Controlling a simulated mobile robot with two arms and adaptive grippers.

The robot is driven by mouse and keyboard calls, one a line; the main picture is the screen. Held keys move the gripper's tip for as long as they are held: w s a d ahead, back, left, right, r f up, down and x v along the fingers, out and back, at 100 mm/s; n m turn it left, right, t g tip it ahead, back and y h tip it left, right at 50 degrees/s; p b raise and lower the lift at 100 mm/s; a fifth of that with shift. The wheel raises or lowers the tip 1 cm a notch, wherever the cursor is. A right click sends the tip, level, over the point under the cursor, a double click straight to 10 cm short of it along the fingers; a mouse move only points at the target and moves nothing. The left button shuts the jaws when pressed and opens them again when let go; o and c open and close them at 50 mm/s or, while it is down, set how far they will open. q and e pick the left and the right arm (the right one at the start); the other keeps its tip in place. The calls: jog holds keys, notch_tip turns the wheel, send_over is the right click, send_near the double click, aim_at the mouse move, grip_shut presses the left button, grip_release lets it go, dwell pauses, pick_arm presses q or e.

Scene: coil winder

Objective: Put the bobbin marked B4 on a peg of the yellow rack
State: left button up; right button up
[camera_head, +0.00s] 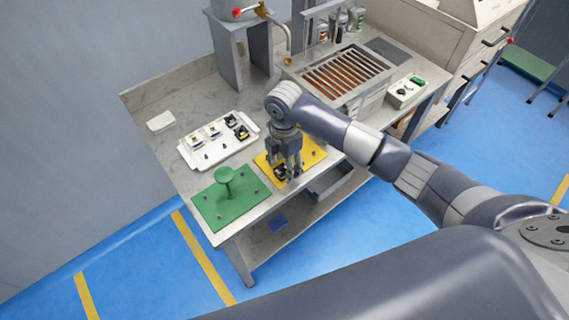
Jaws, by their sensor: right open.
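The yellow rack (312,154) is a flat plate with short pegs at the bench's front edge. My right gripper (289,174) points down over it, open. A dark bobbin with a yellow part (279,171) is at the fingers, over the left part of the yellow rack. The fingers partly hide it, so I cannot tell whether it sits on a peg. No B4 mark is readable. A white tray (197,162) behind and to the left holds pale bobbins (204,134) and dark bobbins (237,126). My left gripper is not in view.
A slatted unit (345,75) and a control box (404,92) stand at the right. A small white block (160,122) lies at the back left.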

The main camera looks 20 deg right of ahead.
notch_tip(320, 180, up, 12)
jog(key=shift+f, duration=0.15)
dwell(0.6)
